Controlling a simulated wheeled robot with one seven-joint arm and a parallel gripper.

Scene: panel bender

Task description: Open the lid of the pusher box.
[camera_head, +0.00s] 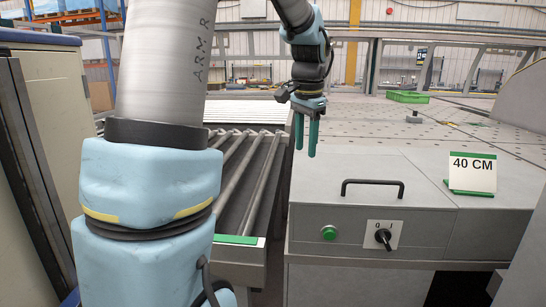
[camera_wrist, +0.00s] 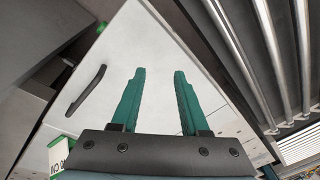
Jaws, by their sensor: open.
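The pusher box (camera_head: 330,215) is a grey metal box at the front edge of the perforated table. Its flat lid carries a black bar handle (camera_head: 372,182) near the front edge. The lid looks shut. Its front has a green button (camera_head: 328,233) and a black rotary switch (camera_head: 383,237). My gripper (camera_head: 307,150) hangs fingers down above the box's back left corner, left of and behind the handle. Its green fingers are apart with nothing between them. In the wrist view the gripper (camera_wrist: 158,90) is over the pale lid, and the handle (camera_wrist: 87,90) lies to the left, apart from the fingers.
A "40 CM" sign (camera_head: 472,174) stands on the surface right of the handle. A roller conveyor (camera_head: 245,180) runs left of the box. A green crate (camera_head: 407,97) and a small grey object (camera_head: 414,117) are farther back on the table. A cabinet (camera_head: 45,130) stands at far left.

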